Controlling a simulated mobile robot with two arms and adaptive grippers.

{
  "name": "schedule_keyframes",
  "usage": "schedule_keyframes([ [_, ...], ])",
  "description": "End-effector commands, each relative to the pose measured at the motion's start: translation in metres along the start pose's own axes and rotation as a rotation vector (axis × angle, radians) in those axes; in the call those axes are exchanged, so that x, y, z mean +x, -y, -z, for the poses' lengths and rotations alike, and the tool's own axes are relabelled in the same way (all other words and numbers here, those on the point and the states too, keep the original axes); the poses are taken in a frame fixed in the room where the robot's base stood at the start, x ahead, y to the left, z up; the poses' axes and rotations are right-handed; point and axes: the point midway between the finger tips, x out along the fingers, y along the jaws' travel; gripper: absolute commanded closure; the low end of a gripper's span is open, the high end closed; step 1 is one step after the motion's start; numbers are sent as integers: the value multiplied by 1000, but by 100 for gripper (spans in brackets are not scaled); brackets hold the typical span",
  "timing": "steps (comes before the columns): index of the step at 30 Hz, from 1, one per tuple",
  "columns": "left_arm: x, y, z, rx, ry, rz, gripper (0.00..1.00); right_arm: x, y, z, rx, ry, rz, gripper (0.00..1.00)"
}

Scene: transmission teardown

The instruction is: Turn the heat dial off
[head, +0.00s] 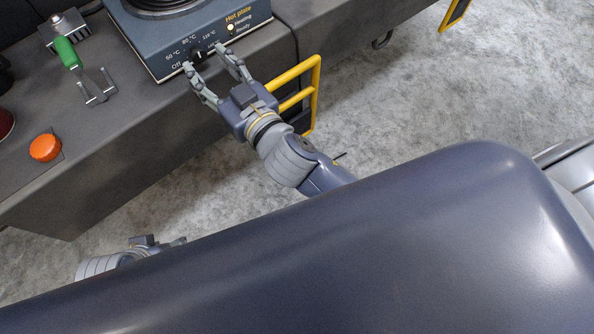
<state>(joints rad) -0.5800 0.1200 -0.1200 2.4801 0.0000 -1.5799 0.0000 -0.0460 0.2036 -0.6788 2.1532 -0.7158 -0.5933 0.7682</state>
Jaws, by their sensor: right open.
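The hot plate (177,46) sits on the dark bench at the top, with its lettered front panel facing me. Its heat dial (198,56) is a small dark knob with temperature marks around it and "Off" at its lower left. The pointer is too small to read for certain. The "Heating" lamp (230,27) looks lit. My right gripper (207,70) is open, its two fingertips at the front panel on either side of the dial; I cannot tell whether they touch it. My left arm shows in part at the lower left, but its fingers are not clearly seen.
A green-handled clamp (68,52) and an orange button (45,147) are on the bench at the left. A yellow rail (315,95) stands at the bench's front, close to my right wrist. The grey floor (400,90) at the right is open.

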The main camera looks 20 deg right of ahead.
Motion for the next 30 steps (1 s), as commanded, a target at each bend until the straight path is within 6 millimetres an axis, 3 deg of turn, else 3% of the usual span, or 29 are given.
schedule_keyframes([
  [15,-1,0,0,0,0,0,60,-80,0,0,-2,2,-1,54],
  [17,-12,0,4,0,0,0,60,-77,-1,-5,-17,30,-1,54],
  [30,-55,2,18,0,0,0,60,-64,-11,-92,-90,265,6,54],
])
